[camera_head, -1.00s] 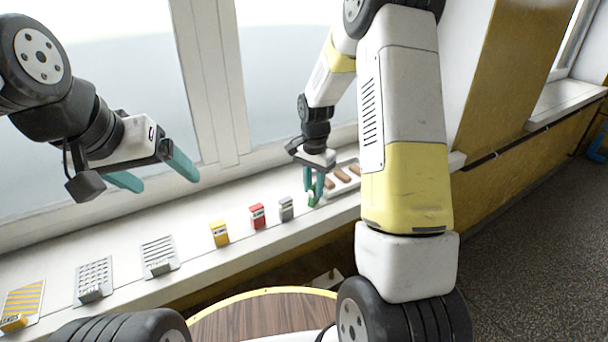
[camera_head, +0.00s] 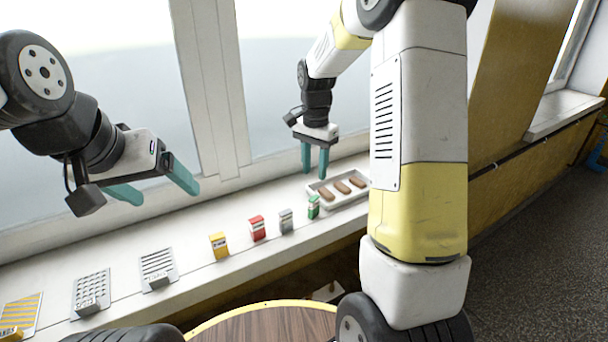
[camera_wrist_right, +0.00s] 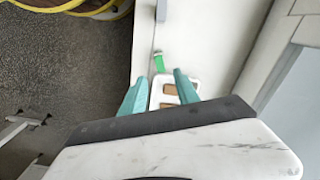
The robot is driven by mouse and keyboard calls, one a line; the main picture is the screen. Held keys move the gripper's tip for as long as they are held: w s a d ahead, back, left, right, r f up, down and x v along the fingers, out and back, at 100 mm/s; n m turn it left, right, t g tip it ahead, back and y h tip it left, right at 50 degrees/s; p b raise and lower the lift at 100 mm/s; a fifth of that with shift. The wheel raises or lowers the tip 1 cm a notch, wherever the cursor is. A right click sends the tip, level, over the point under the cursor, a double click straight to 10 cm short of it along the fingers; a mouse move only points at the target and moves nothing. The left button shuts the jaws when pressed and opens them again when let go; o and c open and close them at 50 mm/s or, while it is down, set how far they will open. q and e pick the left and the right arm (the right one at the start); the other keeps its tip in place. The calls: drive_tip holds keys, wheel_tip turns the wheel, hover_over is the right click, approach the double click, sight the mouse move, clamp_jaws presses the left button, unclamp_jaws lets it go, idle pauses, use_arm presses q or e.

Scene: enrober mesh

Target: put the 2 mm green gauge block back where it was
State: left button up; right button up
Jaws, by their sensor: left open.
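The green gauge block (camera_head: 313,206) stands upright on the white window sill, at the right end of a row of small blocks. It also shows in the right wrist view (camera_wrist_right: 158,62), beyond the fingertips. My right gripper (camera_head: 314,174) is above and behind it, apart from it. Its teal fingers are spread with nothing between them, as the right wrist view also shows (camera_wrist_right: 158,78). My left gripper (camera_head: 166,190) is open and empty, in the air over the sill at the left.
Left of the green block stand a grey block (camera_head: 286,221), a red block (camera_head: 257,228) and a yellow block (camera_head: 219,245). A white tray (camera_head: 352,200) with brown bars lies close on the right. Slotted and perforated plates (camera_head: 158,266) lie farther left.

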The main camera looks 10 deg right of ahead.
drive_tip(key=s+r+n+t+y, duration=0.1)
drive_tip(key=s+r+n+t, duration=0.3)
drive_tip(key=s+r, duration=0.75)
drive_tip(key=s+a+r+n+t+y, duration=0.1)
drive_tip(key=s+n, duration=0.5)
drive_tip(key=s, duration=0.6)
drive_tip(key=shift+s+a+r+t, duration=0.4)
drive_tip(key=shift+a+r+t, duration=0.2)
drive_tip(key=shift+r, duration=0.05)
